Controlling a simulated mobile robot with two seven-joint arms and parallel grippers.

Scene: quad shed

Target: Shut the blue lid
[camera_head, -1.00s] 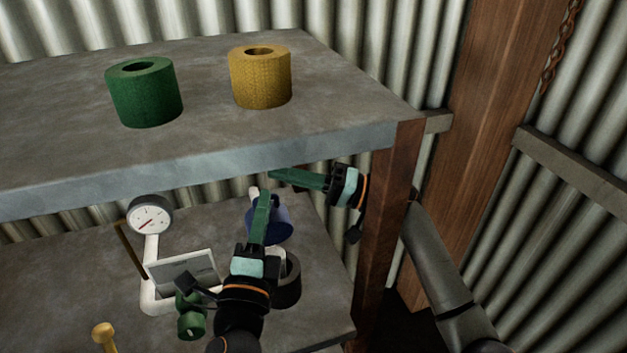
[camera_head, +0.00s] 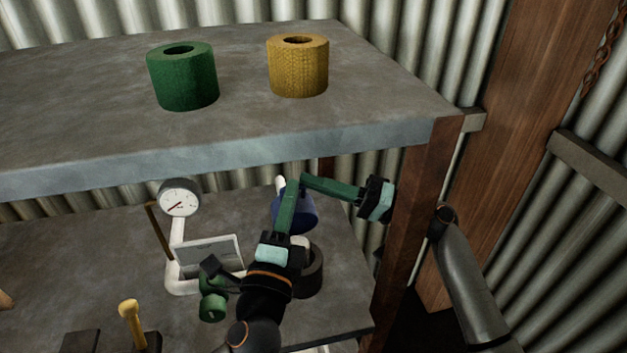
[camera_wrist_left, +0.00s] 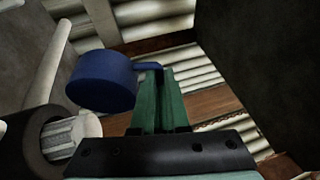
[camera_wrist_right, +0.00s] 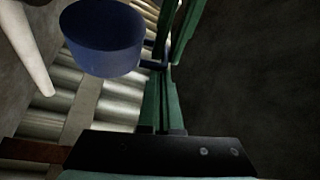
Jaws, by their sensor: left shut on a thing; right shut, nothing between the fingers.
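The blue lid (camera_head: 306,218) is a round cap, tilted up and apart from the dark round container (camera_head: 311,272) with a white ribbed neck (camera_wrist_left: 72,135). It sits on the lower shelf of a bench. The lid also shows in the left wrist view (camera_wrist_left: 102,82) and the right wrist view (camera_wrist_right: 102,40), with a thin blue tab (camera_wrist_right: 152,65) at its side. My left gripper (camera_head: 293,183) is shut on this tab. My right gripper (camera_head: 303,182) is shut and empty, its fingertips close beside the tab and the left fingers.
A white stand with a dial gauge (camera_head: 179,198), a grey panel (camera_head: 209,256) and a green knob (camera_head: 212,305) is left of my left gripper. The upper shelf (camera_head: 100,119) overhangs, with a green roll (camera_head: 183,80) and yellow roll (camera_head: 298,70). A brown post (camera_head: 412,220) stands right.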

